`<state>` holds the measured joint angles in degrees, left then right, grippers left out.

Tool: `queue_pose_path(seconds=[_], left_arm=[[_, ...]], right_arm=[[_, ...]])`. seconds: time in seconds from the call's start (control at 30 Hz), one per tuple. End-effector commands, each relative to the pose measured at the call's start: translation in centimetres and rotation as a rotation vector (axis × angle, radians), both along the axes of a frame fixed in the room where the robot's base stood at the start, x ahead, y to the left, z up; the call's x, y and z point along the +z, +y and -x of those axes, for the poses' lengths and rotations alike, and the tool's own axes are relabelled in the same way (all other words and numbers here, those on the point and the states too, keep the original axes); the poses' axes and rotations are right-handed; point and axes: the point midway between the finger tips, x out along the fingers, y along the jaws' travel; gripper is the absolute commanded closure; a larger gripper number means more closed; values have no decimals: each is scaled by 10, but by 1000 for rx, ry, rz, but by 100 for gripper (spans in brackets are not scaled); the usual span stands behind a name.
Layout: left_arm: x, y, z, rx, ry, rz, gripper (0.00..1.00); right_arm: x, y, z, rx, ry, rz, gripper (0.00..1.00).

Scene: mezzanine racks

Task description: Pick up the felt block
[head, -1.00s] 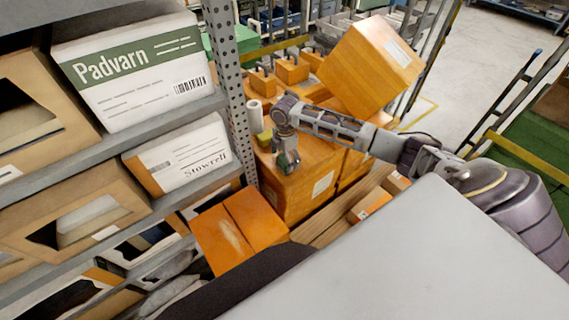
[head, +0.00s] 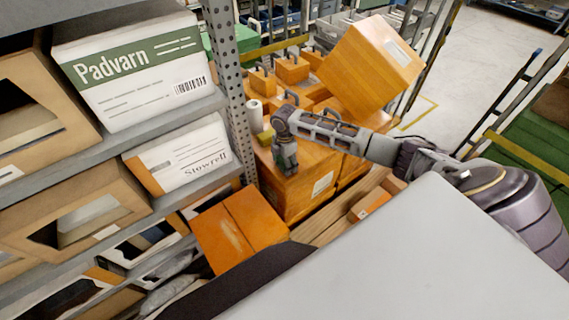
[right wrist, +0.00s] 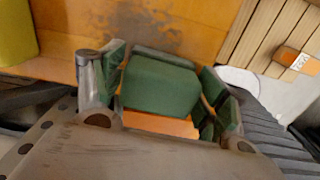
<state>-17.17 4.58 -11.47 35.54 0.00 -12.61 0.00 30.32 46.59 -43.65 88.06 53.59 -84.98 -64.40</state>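The felt block is a dark green block (right wrist: 160,85) in the right wrist view, on or just above an orange box top. My right gripper (right wrist: 165,95) has its green-padded fingers on either side of the block, with narrow gaps showing orange. It looks open around the block. In the head view my right gripper (head: 286,162) points down over the orange box (head: 305,195), and the block is hidden there. My left gripper is not in view.
A yellow object (head: 265,138) and a white roll (head: 255,115) stand left of my right gripper. A large tilted orange box (head: 370,65) is behind the arm. A rack with cartons (head: 130,70) and its perforated post (head: 232,90) border the left.

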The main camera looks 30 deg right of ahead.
Motion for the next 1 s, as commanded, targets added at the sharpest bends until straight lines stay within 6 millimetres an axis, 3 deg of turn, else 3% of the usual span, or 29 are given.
queue_pose_path(seconds=[0.03, 0.23, 0.67, 1.0], left_arm=[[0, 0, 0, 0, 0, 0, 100], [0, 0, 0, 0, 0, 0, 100], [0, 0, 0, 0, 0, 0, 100], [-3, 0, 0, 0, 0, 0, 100]], right_arm=[[0, 0, 0, 0, 0, 0, 40], [0, 0, 0, 0, 0, 0, 63], [9, 0, -1, 0, -3, 0, 63], [52, 0, -1, 0, -3, 0, 63]])
